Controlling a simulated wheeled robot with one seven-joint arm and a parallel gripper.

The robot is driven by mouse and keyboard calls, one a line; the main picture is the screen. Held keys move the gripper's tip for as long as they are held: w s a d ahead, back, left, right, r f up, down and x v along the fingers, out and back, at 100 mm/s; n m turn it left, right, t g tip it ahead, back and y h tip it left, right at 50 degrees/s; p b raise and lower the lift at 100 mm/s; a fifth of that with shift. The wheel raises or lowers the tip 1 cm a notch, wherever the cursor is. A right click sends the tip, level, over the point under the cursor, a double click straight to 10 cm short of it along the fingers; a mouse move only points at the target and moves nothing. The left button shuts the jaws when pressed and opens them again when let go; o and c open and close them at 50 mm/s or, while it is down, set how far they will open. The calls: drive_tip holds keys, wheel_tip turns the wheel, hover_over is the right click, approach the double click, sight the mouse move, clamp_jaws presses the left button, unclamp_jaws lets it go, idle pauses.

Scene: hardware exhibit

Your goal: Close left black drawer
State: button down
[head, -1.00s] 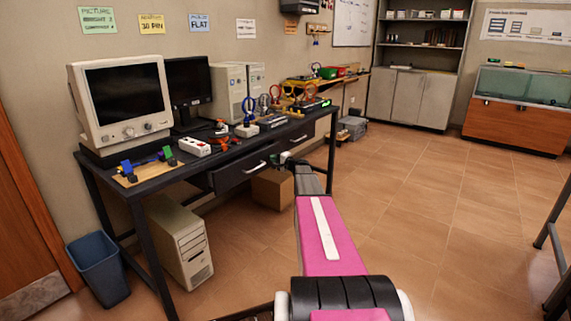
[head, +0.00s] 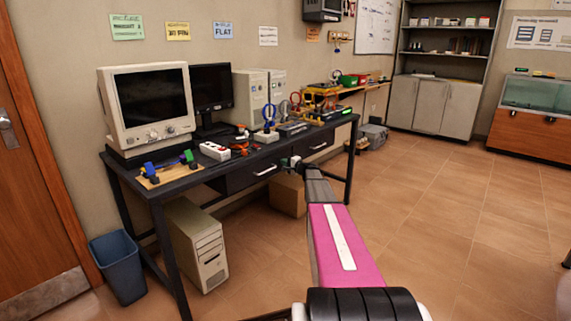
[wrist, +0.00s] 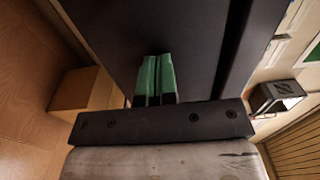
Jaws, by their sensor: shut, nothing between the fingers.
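The black desk (head: 130,178) has two black drawers with pale bar handles under its top. The left drawer (head: 238,181) has its handle in view; from here I cannot tell for certain whether it stands slightly out or flush. My gripper (head: 291,163) is at the right end of the left drawer's front. In the wrist view, my gripper's green fingers (wrist: 155,78) are shut together and empty, in front of a dark flat panel (wrist: 190,35), apparently the drawer front. I cannot tell whether they touch it.
The right drawer (head: 310,147) is beyond my gripper. A cardboard box (head: 288,194) and a beige computer tower (head: 195,243) stand under the desk. A blue bin (head: 118,268) is at the left. The floor to the right is clear.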

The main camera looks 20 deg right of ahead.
drive_tip(key=v, duration=1.4)
drive_tip(key=s+a+f+n+g+h, duration=0.1)
drive_tip(key=s+a+f+n+g, duration=0.35)
drive_tip(key=s+a, duration=0.6)
drive_tip(key=s+a+f+n+g+h, duration=0.1)
drive_tip(key=s+a+f+n+g, duration=0.2)
drive_tip(key=s+a+f+g, duration=0.7)
drive_tip(key=s+a+n+h, duration=0.2)
drive_tip(key=s+a+h, duration=0.1)
drive_tip(key=s, duration=0.7)
drive_tip(key=s+a+r+n+h, duration=0.1)
drive_tip(key=s+a+h, duration=0.3)
drive_tip(key=s, duration=0.5)
drive_tip(key=shift+s+n+g+h, duration=0.3)
drive_tip(key=shift+s+n+g, duration=0.1)
drive_tip(key=shift+n, duration=0.15)
drive_tip(key=shift+r, duration=0.15)
